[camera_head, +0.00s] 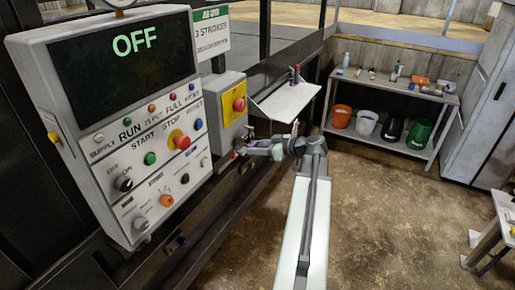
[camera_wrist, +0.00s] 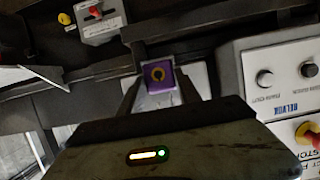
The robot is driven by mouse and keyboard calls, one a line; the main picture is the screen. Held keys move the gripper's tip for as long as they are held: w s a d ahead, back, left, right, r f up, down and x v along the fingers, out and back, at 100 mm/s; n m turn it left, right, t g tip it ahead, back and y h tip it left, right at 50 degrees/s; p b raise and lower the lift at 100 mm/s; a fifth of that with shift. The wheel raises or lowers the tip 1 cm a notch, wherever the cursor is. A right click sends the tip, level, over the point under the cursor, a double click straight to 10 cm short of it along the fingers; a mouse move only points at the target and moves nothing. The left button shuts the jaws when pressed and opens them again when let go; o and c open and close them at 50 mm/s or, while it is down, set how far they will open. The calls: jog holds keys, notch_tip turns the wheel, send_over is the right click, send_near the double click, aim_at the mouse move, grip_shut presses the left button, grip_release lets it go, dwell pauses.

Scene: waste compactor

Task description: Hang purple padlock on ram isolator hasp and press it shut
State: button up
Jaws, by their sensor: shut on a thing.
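The purple padlock (camera_wrist: 151,83) sits between the fingers of my gripper (camera_wrist: 158,84) in the wrist view, with a yellow ring mark on its face. In the head view my gripper (camera_head: 268,147) is shut on the padlock (camera_head: 257,149), beside the machine's dark frame and below the yellow box. The padlock's shackle is not clear.
The control panel (camera_head: 110,120) reads OFF at left. A yellow box with a red button (camera_head: 238,104) stands beside it. A small white shelf (camera_head: 286,101) lies beyond my gripper. A bench with several buckets (camera_head: 390,100) stands at the back. Open floor lies right.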

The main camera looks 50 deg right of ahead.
aim_at(248, 145)
jog(key=shift+w+a, duration=0.25)
jog(key=shift+w, duration=0.75)
jog(key=shift+w+a, duration=0.25)
jog(key=shift+w, duration=0.7)
jog(key=shift+f, duration=0.2)
dwell(0.4)
jog(key=o, duration=1.3)
jog(key=shift+c, duration=0.5)
jog(key=shift+s+d+r, duration=0.15)
jog(key=shift+s+r, duration=0.1)
jog(key=shift+s, duration=0.3)
jog(key=shift+p+v, duration=1)
jog(key=shift+v, duration=1.85)
